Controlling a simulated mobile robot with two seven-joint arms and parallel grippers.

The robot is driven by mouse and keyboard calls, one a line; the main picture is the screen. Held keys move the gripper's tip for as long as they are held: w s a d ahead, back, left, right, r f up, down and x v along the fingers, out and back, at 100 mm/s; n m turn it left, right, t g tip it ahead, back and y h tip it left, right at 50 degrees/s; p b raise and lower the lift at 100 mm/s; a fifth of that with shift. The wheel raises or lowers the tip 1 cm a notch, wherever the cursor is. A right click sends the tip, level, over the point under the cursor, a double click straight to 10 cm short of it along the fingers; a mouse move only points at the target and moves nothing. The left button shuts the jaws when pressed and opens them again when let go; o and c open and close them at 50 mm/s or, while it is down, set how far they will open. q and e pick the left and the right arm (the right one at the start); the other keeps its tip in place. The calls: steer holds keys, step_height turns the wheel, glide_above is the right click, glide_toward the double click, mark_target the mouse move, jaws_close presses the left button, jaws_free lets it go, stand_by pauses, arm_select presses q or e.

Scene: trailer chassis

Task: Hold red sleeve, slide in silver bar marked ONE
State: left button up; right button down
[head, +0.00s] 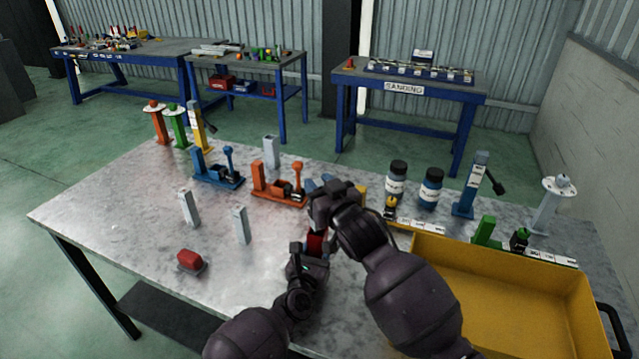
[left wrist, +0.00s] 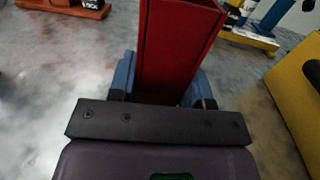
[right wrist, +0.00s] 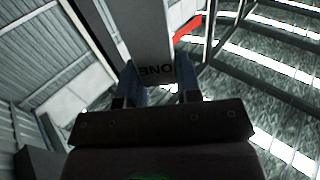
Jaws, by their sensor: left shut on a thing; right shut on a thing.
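My left gripper (head: 314,252) is shut on the red sleeve (head: 316,242), low over the table's front middle. In the left wrist view the sleeve (left wrist: 174,50) is a red square tube between the blue fingers (left wrist: 163,85). My right gripper (head: 322,197) is above and close to the left one in the head view. In the right wrist view its fingers (right wrist: 160,85) are shut on a silver bar (right wrist: 148,35), with ONE showing upside down on its face. In the head view the right hand hides this bar. I cannot tell whether bar and sleeve touch.
Other silver bars (head: 188,207) (head: 241,225) (head: 271,152) stand on the metal table (head: 130,210). A red block (head: 191,261) lies at the front left. Orange (head: 280,188) and blue (head: 217,175) clamps stand behind. A yellow tray (head: 500,255) fills the right side.

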steer(key=shift+f, duration=0.15)
steer(key=c, duration=0.8)
jaws_free()
steer(key=shift+r, duration=0.35)
steer(key=v, duration=1.2)
steer(key=shift+r, duration=0.25)
steer(key=shift+o, duration=0.2)
